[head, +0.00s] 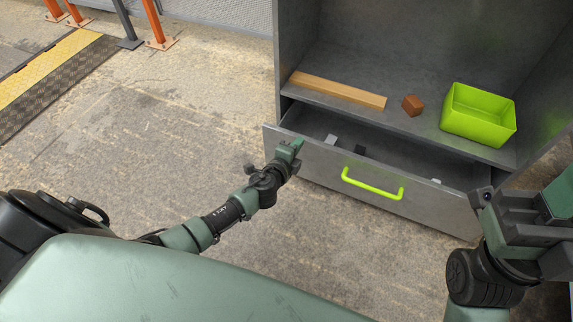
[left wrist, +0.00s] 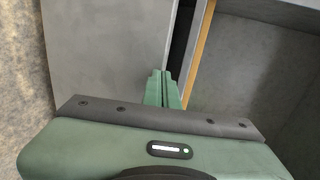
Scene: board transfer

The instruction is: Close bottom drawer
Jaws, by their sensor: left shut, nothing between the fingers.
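The bottom drawer (head: 335,185) of the grey cabinet is pulled partly open, with a bright green handle (head: 372,187) on its front. A few small dark and pale pieces lie inside it. My left gripper (head: 290,150) is shut and empty at the left part of the drawer front, near its top edge; I cannot tell whether it touches. In the left wrist view its shut fingers (left wrist: 162,88) point toward the drawer front (left wrist: 105,50). My right gripper (head: 482,198) is at the right, by the drawer's right end; its fingers do not show clearly.
On the shelf above the drawer are a wooden plank (head: 338,90), a small brown block (head: 412,105) and a lime green bin (head: 480,115). Orange posts (head: 155,25) and a yellow-edged ramp (head: 50,75) stand at the far left. The concrete floor left of the cabinet is clear.

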